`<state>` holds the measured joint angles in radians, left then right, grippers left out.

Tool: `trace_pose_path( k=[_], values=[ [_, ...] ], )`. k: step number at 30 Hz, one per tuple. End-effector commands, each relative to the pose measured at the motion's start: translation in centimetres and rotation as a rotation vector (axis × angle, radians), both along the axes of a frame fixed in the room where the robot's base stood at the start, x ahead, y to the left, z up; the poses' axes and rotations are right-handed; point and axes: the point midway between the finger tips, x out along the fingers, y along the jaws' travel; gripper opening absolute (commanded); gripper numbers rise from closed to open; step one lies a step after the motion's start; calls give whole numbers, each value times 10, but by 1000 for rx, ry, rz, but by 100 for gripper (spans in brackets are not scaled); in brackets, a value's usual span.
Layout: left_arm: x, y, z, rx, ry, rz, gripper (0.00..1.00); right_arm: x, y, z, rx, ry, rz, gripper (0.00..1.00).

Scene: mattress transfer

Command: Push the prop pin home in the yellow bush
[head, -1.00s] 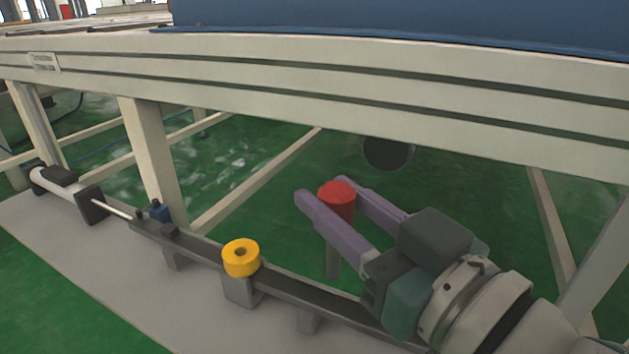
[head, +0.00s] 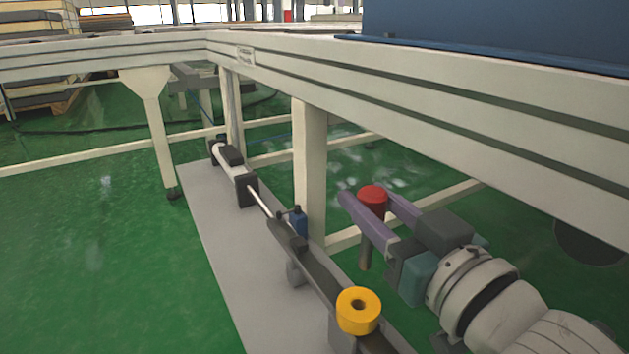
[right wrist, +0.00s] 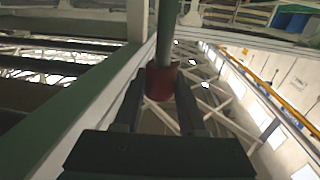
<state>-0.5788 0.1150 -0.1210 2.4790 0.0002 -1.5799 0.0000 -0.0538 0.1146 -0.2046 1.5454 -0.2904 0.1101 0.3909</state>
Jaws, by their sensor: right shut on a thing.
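The prop pin has a red head (head: 373,197) and a grey shank (head: 365,252) that hangs down below it. My right gripper (head: 372,205) is shut on the red head and holds the pin in the air, roughly upright. In the right wrist view the red head (right wrist: 161,82) sits between the two fingers, with the shank running away from it. The yellow bush (head: 358,311) is a ring with a dark open hole, on the grey rail at the lower middle. The pin is apart from the bush, above and beyond it in the head view. My left gripper is not in view.
A cylinder (head: 232,172) with a thin rod lies along the rail, beside a small blue part (head: 299,222). A cream frame beam (head: 480,110) runs above, with a leg (head: 309,165) behind the rail. The green floor at left is clear.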

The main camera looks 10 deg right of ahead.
Motion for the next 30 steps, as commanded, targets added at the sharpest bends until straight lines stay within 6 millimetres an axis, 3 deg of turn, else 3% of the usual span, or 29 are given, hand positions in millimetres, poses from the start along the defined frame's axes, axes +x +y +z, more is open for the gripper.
trace_pose_path(
  k=[14,30],
  values=[
    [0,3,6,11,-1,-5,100,0,0,3,0,-1,-1,0],
    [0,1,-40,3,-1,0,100,0,0,-51,0,-1,0,0]
  ],
)
